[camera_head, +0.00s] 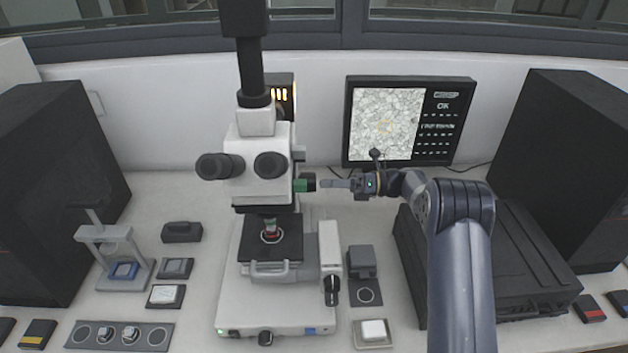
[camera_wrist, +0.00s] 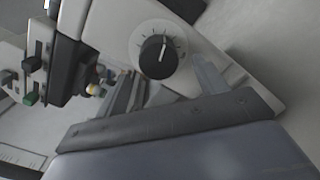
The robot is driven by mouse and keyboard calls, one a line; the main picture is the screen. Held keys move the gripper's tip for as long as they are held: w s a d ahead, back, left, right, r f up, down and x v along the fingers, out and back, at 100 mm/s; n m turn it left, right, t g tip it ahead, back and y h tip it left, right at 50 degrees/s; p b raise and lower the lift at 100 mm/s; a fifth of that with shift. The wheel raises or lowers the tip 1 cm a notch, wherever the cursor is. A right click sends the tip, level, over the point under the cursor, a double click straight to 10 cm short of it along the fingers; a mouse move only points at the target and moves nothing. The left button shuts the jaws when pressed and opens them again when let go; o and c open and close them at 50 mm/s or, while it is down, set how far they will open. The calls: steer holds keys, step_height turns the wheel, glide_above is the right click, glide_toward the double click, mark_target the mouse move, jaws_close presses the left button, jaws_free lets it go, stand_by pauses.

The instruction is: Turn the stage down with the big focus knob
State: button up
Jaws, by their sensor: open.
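The microscope (camera_head: 262,155) stands in the middle of the bench, with its black stage (camera_head: 290,245) below the objective. A black knob (camera_head: 331,290) sits low on the white block right of the stage. In the wrist view, a black knob with a white pointer line and a marked dial (camera_wrist: 158,57) lies beyond the fingers; I cannot tell for certain that it is the same knob. My gripper (camera_head: 326,184) is open and empty, up beside the microscope head, pointing left near a green part (camera_head: 305,184). Its fingers (camera_wrist: 165,82) show apart in the wrist view, not gripping the knob.
A monitor (camera_head: 410,121) stands behind my arm. A black case (camera_head: 490,255) lies at the right, and a small grey box (camera_head: 361,261) stands beside the knob block. A small press (camera_head: 110,250) stands at the left. The white bench has free room around the microscope base.

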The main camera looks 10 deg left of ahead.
mark_target(314, 185)
steer(key=shift+p+x, duration=0.4)
steer(key=shift+x, duration=1.8)
steer(key=shift+c, duration=0.2)
steer(key=c, duration=1)
steer(key=shift+o, duration=0.2)
steer(key=shift+f+n+b, duration=0.1)
steer(key=shift+n+b, duration=0.2)
steer(key=shift+b, duration=0.1)
